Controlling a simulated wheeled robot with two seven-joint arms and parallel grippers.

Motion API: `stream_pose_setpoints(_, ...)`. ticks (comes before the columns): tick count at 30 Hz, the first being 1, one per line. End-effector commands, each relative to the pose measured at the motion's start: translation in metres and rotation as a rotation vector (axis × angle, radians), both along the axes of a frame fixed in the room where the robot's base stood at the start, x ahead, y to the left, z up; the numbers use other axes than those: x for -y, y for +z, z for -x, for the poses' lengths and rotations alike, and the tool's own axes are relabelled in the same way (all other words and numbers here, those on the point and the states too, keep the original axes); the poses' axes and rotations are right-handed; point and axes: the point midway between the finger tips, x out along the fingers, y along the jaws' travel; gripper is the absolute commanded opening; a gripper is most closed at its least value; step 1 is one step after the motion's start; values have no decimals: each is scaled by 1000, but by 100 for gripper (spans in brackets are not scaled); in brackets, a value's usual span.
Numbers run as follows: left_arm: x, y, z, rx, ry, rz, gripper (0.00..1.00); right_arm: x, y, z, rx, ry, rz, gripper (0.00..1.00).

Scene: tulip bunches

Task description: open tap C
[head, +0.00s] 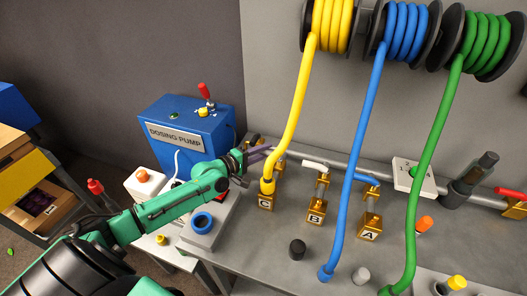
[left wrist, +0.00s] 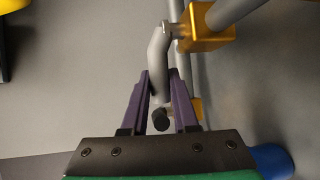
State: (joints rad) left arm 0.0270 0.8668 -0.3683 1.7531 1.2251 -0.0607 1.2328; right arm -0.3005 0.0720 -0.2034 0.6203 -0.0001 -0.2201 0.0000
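Tap C is a brass fitting with a block lettered C (head: 267,202), where the yellow hose (head: 299,95) ends. My left gripper (head: 268,151) is just behind and left of this hose end, at the pipe. In the left wrist view, my left gripper's purple fingers (left wrist: 160,76) stand apart on either side of a bent grey lever (left wrist: 158,50). The lever runs up to a brass fitting (left wrist: 207,32). A small gap seems to show beside the lever, so it does not look clamped. In the head view the gripper hides this lever. My right gripper is not in view.
Tap B (head: 315,218) with a white lever (head: 314,165) and tap A (head: 369,229) with a blue lever (head: 361,178) stand to the right. The blue hose (head: 358,150) and green hose (head: 432,150) hang in front. A blue dosing pump (head: 160,112) stands left, behind my arm.

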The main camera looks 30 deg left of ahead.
Motion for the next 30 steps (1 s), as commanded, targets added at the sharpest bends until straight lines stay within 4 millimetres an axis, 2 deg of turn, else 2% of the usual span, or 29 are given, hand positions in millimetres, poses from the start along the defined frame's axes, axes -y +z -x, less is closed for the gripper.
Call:
stream_pose_setpoints(1, 2, 1, 0, 3, -4, -1, 39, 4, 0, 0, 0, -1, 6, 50)
stream_pose_setpoints(2, 2, 1, 0, 3, -4, -1, 50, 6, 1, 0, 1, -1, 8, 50)
stream_pose_setpoints(3, 2, 1, 0, 3, -4, -1, 57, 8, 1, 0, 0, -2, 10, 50)
stream_pose_setpoints(14, 0, 1, 3, 2, -3, -1, 57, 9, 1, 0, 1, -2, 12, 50)
stream_pose_setpoints(17, -4, 2, 12, 1, -3, -2, 57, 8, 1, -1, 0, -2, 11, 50)
stream_pose_setpoints(30, -32, 14, 78, -5, -6, -6, 57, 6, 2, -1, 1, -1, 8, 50)
